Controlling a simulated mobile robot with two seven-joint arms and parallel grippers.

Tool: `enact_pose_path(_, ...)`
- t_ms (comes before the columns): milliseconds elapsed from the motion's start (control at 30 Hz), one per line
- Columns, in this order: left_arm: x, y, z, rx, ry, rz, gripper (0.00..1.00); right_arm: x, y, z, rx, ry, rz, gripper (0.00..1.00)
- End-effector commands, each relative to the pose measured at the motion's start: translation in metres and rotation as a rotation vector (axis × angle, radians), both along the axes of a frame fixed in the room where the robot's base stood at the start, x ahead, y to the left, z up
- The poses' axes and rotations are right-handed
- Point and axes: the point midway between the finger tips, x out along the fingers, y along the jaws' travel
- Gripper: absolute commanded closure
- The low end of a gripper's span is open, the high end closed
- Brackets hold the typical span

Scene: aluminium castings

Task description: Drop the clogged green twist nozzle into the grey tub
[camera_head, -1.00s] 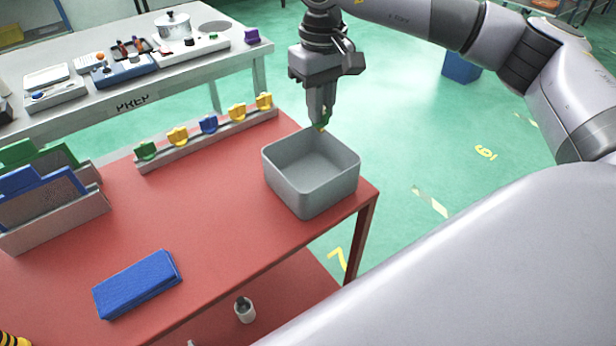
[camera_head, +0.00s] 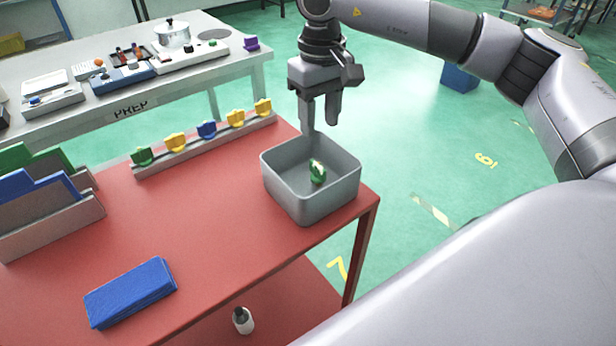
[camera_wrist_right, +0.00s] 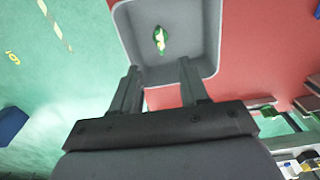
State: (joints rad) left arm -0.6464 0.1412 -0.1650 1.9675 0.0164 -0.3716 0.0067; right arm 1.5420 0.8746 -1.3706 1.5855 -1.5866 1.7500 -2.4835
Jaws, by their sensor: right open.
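The green nozzle (camera_head: 317,172) is inside the grey tub (camera_head: 310,208), which stands at the right corner of the red table. In the right wrist view the nozzle (camera_wrist_right: 159,40) shows green with a pale yellowish part, within the tub (camera_wrist_right: 205,35). I cannot tell from the head view whether it touches the tub floor. My right gripper (camera_head: 319,127) is open and empty, above the tub's back edge, fingers pointing down. In the right wrist view its two fingers (camera_wrist_right: 158,75) are apart with nothing between them. My left gripper is not in view.
A rail (camera_head: 205,147) holding green, yellow and blue nozzles runs along the table's back edge. A blue cloth-like block (camera_head: 130,292) lies at the front. Racks with green and blue boards (camera_head: 45,230) stand at the left. The middle of the red table (camera_head: 190,220) is clear.

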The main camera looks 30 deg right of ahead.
Motion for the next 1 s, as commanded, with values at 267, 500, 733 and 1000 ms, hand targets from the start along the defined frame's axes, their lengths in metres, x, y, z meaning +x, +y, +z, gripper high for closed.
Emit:
enact_pose_path(267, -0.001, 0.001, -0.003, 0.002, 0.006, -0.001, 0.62, 0.001, 0.001, 0.046, 0.002, -0.004, 0.001, 0.56)
enact_pose_path(500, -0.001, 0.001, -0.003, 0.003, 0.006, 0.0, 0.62, 0.0, 0.0, 0.064, 0.0, -0.002, 0.001, 0.56)
enact_pose_path(733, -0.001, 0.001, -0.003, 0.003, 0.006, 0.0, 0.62, 0.0, 0.0, 0.064, 0.0, -0.001, 0.001, 0.56)
enact_pose_path(1000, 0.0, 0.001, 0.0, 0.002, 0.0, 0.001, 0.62, 0.0, 0.0, 0.064, 0.001, -0.001, 0.001, 0.56)
